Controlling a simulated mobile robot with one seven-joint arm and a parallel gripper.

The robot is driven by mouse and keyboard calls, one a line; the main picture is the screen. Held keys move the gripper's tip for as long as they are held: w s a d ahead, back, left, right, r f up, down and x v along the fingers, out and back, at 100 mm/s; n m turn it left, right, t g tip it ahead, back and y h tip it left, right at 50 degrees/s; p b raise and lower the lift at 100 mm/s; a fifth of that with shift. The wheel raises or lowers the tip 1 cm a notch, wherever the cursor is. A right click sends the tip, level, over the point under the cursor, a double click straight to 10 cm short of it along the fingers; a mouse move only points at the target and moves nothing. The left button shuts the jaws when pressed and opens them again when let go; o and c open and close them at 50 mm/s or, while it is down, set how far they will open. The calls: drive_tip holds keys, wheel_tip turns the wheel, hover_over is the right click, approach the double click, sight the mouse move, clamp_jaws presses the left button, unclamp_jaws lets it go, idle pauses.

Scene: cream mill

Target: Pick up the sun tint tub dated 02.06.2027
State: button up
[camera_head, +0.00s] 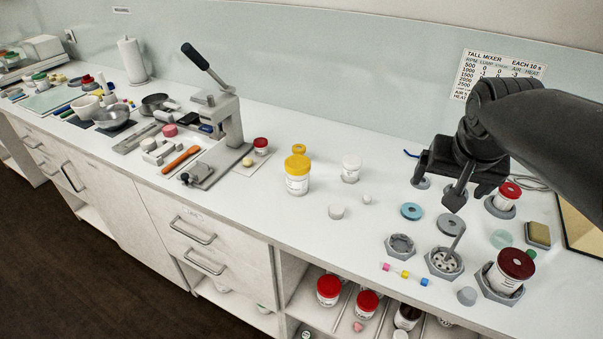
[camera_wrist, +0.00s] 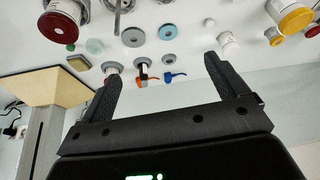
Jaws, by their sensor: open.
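Labelled white tubs stand in view, but the names and dates on their labels are too small to read, so I cannot tell which is the sun tint tub dated 02.06.2027. A large yellow-lidded tub (camera_head: 297,175) stands mid-counter, with a smaller yellow-lidded one (camera_head: 299,150) just behind it. Both also show at the upper right of the wrist view, the large one (camera_wrist: 290,16) nearer. My gripper (camera_wrist: 162,66) is open and empty, above the right part of the counter, well to the right of the yellow-lidded tubs.
A dark-red-lidded tub (camera_head: 506,271) and a red-lidded tub (camera_head: 503,198) sit in grey holders at right. A white-lidded tub (camera_head: 351,168) stands near the wall. A lever press (camera_head: 222,118) is at left. Red-lidded tubs (camera_head: 328,290) stand on the shelf below. Counter before the yellow-lidded tubs is clear.

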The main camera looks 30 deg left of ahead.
drive_tip(key=w+a, duration=0.4)
drive_tip(key=a, duration=0.3)
drive_tip(key=n, duration=0.2)
approach(300, 163)
drive_tip(key=x, duration=0.2)
drive_tip(key=shift+w+d+f+g+y, duration=0.2)
drive_tip(key=shift+w+f+g+y, duration=0.1)
drive_tip(key=shift+w+g+y, duration=0.1)
drive_tip(key=x, duration=0.5)
drive_tip(key=shift+f, duration=0.1)
drive_tip(key=x, duration=0.5)
drive_tip(key=shift+s+a, duration=0.1)
drive_tip(key=shift+a, duration=0.25)
drive_tip(key=c, duration=1.2)
